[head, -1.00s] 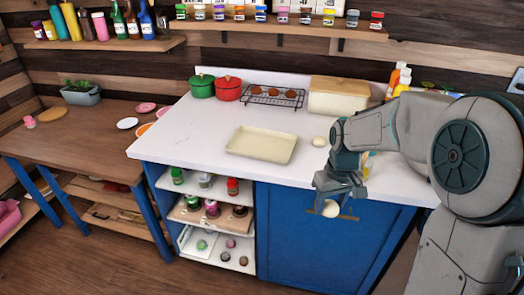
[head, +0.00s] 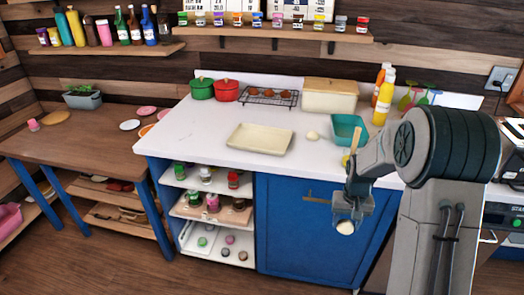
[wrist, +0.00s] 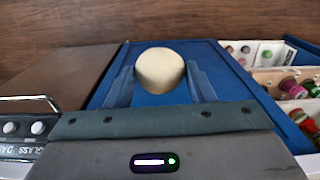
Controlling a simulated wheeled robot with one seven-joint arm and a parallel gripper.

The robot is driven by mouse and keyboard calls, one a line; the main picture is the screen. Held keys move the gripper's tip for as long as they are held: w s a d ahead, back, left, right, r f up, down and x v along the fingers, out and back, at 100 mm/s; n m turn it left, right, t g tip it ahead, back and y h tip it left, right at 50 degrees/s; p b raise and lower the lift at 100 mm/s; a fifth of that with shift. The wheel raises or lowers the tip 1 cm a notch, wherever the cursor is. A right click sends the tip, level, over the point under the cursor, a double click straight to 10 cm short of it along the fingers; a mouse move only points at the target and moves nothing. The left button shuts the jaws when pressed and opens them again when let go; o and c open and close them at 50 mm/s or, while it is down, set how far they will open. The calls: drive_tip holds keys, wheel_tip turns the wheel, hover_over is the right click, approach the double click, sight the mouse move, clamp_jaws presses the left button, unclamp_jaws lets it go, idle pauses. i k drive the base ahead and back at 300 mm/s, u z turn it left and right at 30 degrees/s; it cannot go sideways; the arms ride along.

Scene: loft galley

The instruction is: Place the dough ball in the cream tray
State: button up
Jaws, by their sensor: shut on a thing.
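My gripper (head: 346,222) is shut on a pale dough ball (head: 345,228), in front of the blue cabinet front and below the counter's edge. In the wrist view the dough ball (wrist: 160,68) sits between the two fingers of my gripper (wrist: 160,85). The cream tray (head: 259,138) lies flat and empty on the white counter, up and to the left of my gripper in the head view. Another pale ball (head: 312,135) rests on the counter just right of the tray.
A teal container (head: 347,130) and bottles (head: 384,98) stand at the counter's right. A cooling rack (head: 270,97), a red pot (head: 227,90), a green pot (head: 202,88) and a cream bin (head: 331,96) line the back. Open shelves (head: 211,205) sit below. The counter's left front is bare.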

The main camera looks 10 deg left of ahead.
sight(247, 138)
drive_tip(key=k, duration=0.2)
drive_tip(key=u, duration=2.1)
drive_tip(key=i, duration=1.5)
drive_tip(key=z, duration=1.65)
